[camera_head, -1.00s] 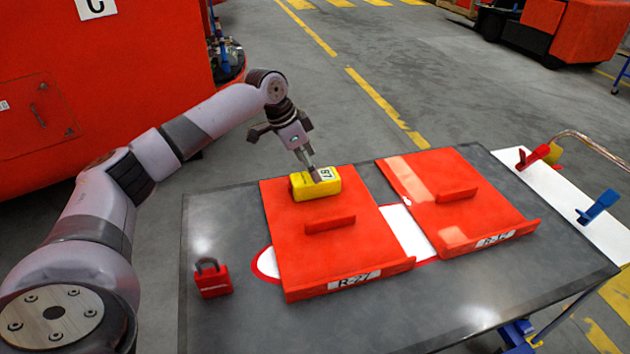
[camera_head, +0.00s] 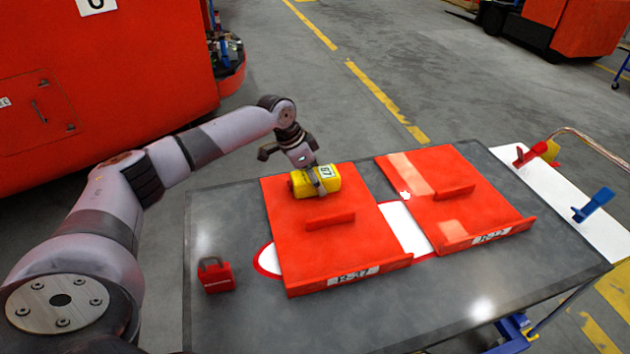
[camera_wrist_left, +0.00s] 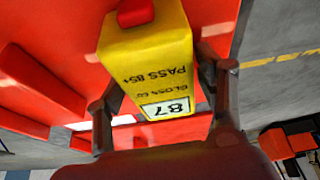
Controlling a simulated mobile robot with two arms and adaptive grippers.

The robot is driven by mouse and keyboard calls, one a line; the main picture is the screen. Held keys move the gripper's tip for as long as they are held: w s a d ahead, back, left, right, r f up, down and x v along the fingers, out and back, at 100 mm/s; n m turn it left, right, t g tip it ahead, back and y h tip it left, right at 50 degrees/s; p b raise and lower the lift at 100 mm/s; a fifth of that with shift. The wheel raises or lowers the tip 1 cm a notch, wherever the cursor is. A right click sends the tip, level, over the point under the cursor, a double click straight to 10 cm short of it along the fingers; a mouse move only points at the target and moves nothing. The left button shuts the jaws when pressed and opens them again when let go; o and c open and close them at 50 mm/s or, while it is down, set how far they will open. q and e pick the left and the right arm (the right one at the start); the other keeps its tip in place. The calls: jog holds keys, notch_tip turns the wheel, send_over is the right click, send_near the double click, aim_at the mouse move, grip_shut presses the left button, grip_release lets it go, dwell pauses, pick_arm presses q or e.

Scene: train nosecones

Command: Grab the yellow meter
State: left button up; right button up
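The yellow meter (camera_head: 318,181) is a small box with a white "87" label and a red end. It sits at the far end of the left red panel (camera_head: 345,250), which is marked R-27. My left gripper (camera_head: 321,187) comes down over the meter from behind. In the left wrist view the meter (camera_wrist_left: 150,65) fills the middle, with one finger of the left gripper (camera_wrist_left: 160,105) on each side. The fingers straddle it, and small gaps seem to show beside it; firm contact cannot be made out. My right gripper is in neither view.
A second red panel (camera_head: 460,195) lies to the right on the dark table (camera_head: 225,325). A red padlock (camera_head: 215,275) stands at the table's left. Red and blue clamps (camera_head: 594,205) are on the white surface at the right. Bare table lies in front of the panels.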

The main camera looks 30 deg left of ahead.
pick_arm(q)
jog(key=c, duration=1.2)
jog(key=shift+w+r, duration=0.1)
jog(key=shift+r, duration=0.05)
